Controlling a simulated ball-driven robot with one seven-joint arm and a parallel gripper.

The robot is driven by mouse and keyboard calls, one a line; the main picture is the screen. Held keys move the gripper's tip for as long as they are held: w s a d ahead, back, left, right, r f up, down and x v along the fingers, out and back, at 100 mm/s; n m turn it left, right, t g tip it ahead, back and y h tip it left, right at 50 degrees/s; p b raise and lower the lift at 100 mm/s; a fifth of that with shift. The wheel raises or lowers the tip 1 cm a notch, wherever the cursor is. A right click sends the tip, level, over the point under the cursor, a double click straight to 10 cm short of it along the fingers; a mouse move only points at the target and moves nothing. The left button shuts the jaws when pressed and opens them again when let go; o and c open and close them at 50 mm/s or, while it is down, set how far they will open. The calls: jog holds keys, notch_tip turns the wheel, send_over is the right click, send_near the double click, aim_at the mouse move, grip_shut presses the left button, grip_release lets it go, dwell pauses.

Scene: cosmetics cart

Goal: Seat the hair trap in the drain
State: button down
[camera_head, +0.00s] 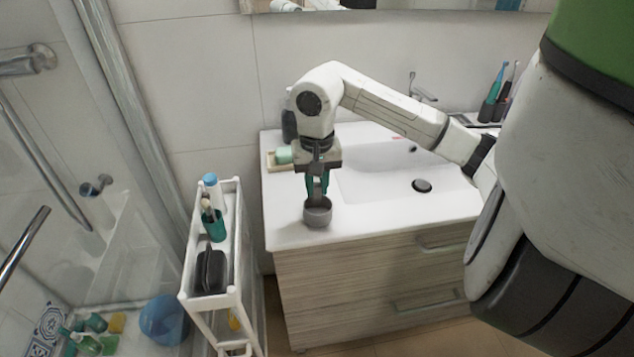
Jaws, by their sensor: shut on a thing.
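My gripper (317,189) points straight down over the front left part of the white washbasin top. Its teal fingers are shut on a grey, round, cup-like piece, which I take to be the hair trap (317,214). The trap is upright with its open side up. I cannot tell whether its base touches the counter.
The sink top (290,228) sits on a wood-grain cabinet. A soap dish (279,166) with a green item is behind my gripper. The faucet (422,94) and a toothbrush holder (489,110) stand at the back. A white cart (233,270) with bottles is at left. The basin looks empty.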

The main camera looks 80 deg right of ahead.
jog(key=shift+f, duration=0.5)
jog(key=shift+f+b, duration=0.25)
jog(key=shift+b, duration=0.1)
jog(key=c, duration=1)
grip_release()
jog(key=shift+r, duration=0.1)
jog(key=shift+r, duration=0.1)
jog(key=shift+r+p, duration=0.15)
jog(key=shift+p, duration=0.35)
notch_tip(320, 180, up, 12)
jog(key=b, duration=0.2)
jog(key=shift+a+b, duration=0.1)
jog(key=shift+b, duration=0.2)
